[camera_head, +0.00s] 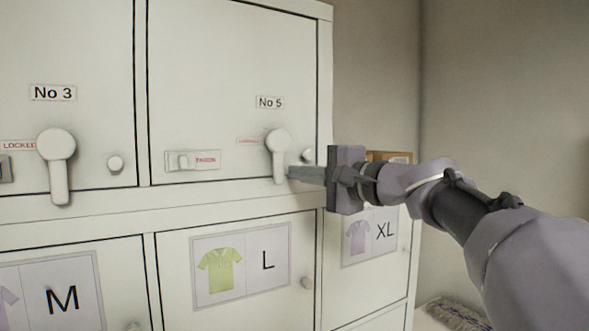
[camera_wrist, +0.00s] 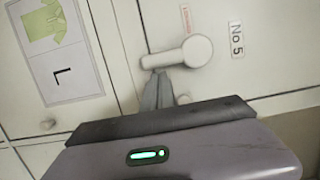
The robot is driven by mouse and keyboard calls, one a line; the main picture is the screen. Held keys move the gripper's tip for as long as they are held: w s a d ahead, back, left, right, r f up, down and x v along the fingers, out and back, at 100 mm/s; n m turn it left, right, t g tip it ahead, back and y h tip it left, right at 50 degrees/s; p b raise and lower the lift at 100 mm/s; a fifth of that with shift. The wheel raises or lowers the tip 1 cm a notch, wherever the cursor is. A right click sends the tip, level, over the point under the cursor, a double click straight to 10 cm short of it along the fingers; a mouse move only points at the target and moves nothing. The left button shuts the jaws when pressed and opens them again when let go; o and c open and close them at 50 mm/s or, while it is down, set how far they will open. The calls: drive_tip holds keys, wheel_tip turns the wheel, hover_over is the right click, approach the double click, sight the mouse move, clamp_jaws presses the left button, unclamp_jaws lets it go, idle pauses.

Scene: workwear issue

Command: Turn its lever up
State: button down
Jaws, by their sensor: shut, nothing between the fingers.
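The lever (camera_head: 279,157) on locker No 5 is white, with a round hub at the top and its handle hanging straight down. In the wrist view the lever (camera_wrist: 180,54) appears lying sideways, its handle end just beyond my fingertips. My gripper (camera_head: 292,173) is shut and empty. Its fingertips are at the lower right side of the handle, touching it or very close; I cannot tell which. My gripper (camera_wrist: 160,76) also shows in the wrist view below the handle end. A small red-lettered label (camera_head: 250,141), too small to read surely, is left of the hub.
Locker No 3 has a similar lever (camera_head: 57,165) hanging down and a small knob (camera_head: 115,163). A slide latch (camera_head: 192,160) is left of the No 5 lever. Below are doors with shirt signs (camera_head: 240,264).

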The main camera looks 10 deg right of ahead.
drive_tip(key=shift+a+f, duration=0.1)
drive_tip(key=shift+a, duration=0.05)
drive_tip(key=shift+s+a, duration=0.1)
idle(0.3)
